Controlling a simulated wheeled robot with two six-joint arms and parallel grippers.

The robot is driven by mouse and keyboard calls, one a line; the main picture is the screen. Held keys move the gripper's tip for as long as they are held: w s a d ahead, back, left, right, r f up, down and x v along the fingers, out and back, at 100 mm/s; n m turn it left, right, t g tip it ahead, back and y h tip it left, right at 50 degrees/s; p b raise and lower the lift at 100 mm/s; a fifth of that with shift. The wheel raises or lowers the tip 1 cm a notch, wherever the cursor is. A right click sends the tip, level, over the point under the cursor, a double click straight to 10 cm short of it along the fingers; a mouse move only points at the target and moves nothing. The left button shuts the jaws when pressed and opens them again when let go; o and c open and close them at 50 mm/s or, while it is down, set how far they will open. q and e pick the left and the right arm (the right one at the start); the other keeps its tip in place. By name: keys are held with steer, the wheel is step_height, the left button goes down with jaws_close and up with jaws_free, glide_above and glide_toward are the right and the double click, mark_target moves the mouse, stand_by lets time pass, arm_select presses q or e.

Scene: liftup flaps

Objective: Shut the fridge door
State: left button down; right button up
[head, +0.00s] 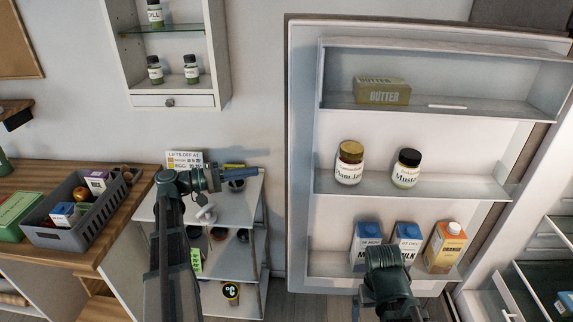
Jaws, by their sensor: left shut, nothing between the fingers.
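The fridge door (301,150) stands wide open, its inner side facing me. Its shelves hold a butter box (382,91), two jars and several cartons. The fridge interior (520,285) shows in part at the right edge. My left gripper (245,171) is shut and empty, pointing right, left of the door's free edge and apart from it. My right arm's wrist (388,270) is in front of the door's lower shelf and hides part of the cartons. I cannot tell if it touches the door. Its fingers are hidden.
A small white shelf unit (265,225) with several items stands behind my left arm. A wooden counter (35,175) at the left holds a grey basket (75,238). A wall cabinet (217,60) hangs above. Bare wall lies between the cabinet and the door.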

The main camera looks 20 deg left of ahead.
arm_select(q)
steer(key=x, duration=1.1)
steer(key=shift+s+d, duration=0.15)
steer(key=shift+s, duration=1.9)
